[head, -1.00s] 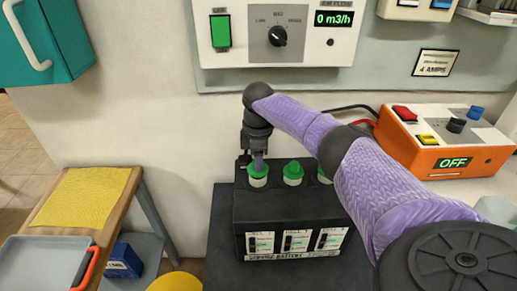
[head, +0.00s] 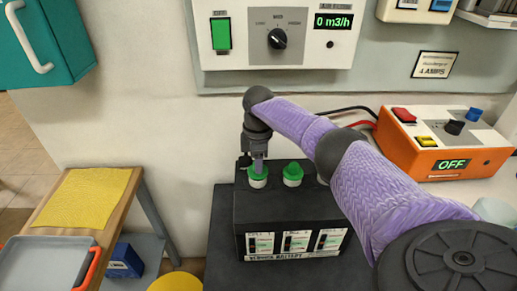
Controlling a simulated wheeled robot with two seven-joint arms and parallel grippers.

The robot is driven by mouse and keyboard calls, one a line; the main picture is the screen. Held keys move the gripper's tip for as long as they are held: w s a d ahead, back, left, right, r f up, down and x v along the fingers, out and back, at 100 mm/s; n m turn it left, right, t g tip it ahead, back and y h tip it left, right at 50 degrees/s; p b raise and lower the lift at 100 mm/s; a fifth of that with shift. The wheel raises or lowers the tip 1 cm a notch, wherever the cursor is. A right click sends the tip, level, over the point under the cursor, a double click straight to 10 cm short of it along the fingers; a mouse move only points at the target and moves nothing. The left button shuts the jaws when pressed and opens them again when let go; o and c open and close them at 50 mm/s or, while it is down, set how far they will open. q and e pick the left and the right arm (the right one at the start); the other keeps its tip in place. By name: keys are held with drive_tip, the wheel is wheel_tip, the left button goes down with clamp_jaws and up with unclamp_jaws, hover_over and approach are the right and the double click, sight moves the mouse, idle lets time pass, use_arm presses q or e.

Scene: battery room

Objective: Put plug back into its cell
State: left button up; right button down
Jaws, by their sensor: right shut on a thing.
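The black battery (head: 291,224) stands on a dark stand, with labelled cells on its front. A green-and-white plug (head: 258,178) sits at the left cell on top. Another green plug (head: 292,174) sits upright at the middle cell. The third cell is hidden behind my right arm. My right gripper (head: 258,164) points down over the left cell and is shut on the plug there. The plug is upright at the cell opening; I cannot tell how deep it sits. My left gripper is not in view.
An orange charger (head: 440,160) reading OFF stands at the right, with a black and a red cable. A wooden table (head: 98,216) at the left holds a yellow cloth (head: 88,198) and a grey tray (head: 42,262). A control panel (head: 275,58) is on the wall.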

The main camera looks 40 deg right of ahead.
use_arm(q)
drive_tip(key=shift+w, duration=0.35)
use_arm(e)
drive_tip(key=shift+c, duration=1.7)
unclamp_jaws()
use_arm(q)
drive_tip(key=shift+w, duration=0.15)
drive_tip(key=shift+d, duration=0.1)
use_arm(e)
wheel_tip(320, 180, up, 3)
drive_tip(key=p, duration=0.2)
drive_tip(key=shift+r+p, duration=0.1)
drive_tip(key=shift+p, duration=0.3)
drive_tip(key=shift+r+p, duration=0.3)
drive_tip(key=shift+r, duration=0.05)
drive_tip(key=shift+r+p, duration=0.65)
drive_tip(key=shift+r, duration=0.05)
drive_tip(key=shift+r+p, duration=0.9)
drive_tip(key=shift+r, duration=0.05)
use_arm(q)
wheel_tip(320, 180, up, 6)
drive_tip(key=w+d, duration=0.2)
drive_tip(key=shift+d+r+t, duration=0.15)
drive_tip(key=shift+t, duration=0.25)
use_arm(e)
drive_tip(key=shift+f, duration=0.1)
